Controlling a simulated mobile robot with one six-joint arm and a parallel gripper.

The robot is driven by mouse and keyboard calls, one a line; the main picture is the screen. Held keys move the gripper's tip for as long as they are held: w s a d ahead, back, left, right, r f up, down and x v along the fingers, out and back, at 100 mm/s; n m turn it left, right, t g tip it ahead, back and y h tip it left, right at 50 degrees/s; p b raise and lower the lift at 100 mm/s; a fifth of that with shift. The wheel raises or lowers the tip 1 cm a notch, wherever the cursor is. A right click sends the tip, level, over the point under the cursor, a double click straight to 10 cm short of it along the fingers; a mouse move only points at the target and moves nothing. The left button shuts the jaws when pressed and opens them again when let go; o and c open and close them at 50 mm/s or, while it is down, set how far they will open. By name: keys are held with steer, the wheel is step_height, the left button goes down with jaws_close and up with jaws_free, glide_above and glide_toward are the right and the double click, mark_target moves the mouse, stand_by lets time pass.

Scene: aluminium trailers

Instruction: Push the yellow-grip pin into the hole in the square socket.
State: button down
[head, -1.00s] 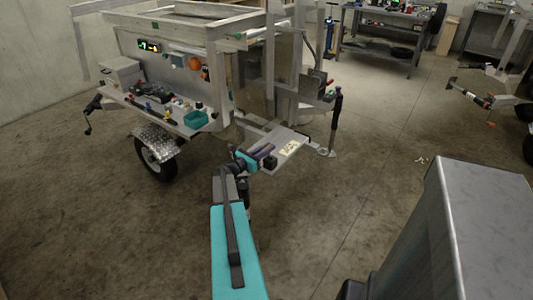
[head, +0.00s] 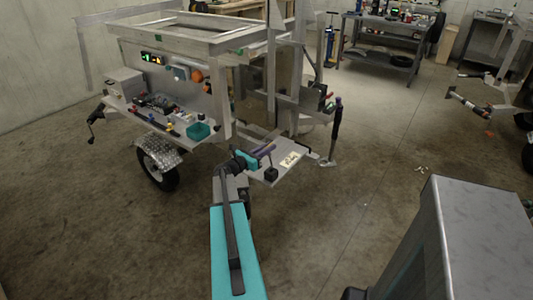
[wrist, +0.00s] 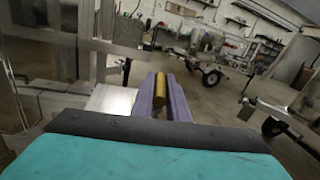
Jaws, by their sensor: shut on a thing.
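The yellow-grip pin (wrist: 159,88) is held between the two purple fingers of my gripper (wrist: 160,97) in the wrist view, its yellow grip pointing away from the camera. My gripper (head: 263,152) is over the grey plate of the trailer's front in the head view. The pin cannot be made out there. A small black block (head: 271,174), possibly the square socket, stands on the plate near its front edge, just below my gripper in the picture. Its hole is too small to see. The socket does not show clearly in the wrist view.
The grey plate (head: 297,151) carries a pale label (head: 290,160). Aluminium posts rise behind it. A shelf with a teal bin (head: 198,131) and small parts lies to the left. A grey box-like surface (head: 480,235) fills the lower right. Open floor lies right of the trailer.

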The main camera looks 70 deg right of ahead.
steer(key=shift+r+p, duration=0.45)
steer(key=shift+r, duration=0.85)
steer(key=shift+w+a, duration=0.2)
steer(key=shift+w, duration=0.1)
steer(key=w+a+r+n+t+h, duration=0.1)
steer(key=w+a+r+n+t, duration=0.15)
steer(key=w+a, duration=0.85)
steer(key=w+a+r+n+t, duration=0.15)
steer(key=w+a+t, duration=0.25)
steer(key=w+a, duration=0.7)
steer(key=w+a+r+n+t+h, duration=0.1)
steer(key=w+a+n+t, duration=0.15)
steer(key=w+a, duration=0.85)
steer(key=a+r+n+t+y, duration=0.1)
steer(key=a+n+t, duration=0.1)
steer(key=a, duration=1.3)
steer(key=w+a+r+n+t+y, duration=0.1)
steer(key=a+t, duration=0.3)
steer(key=a, duration=1.1)
steer(key=w+a+r+n+t+y, duration=0.1)
steer(key=a+n+t+y, duration=0.1)
steer(key=a, duration=1.3)
steer(key=shift+r+n+t, duration=0.35)
steer(key=shift+n+t, duration=0.3)
steer(key=shift+t, duration=0.15)
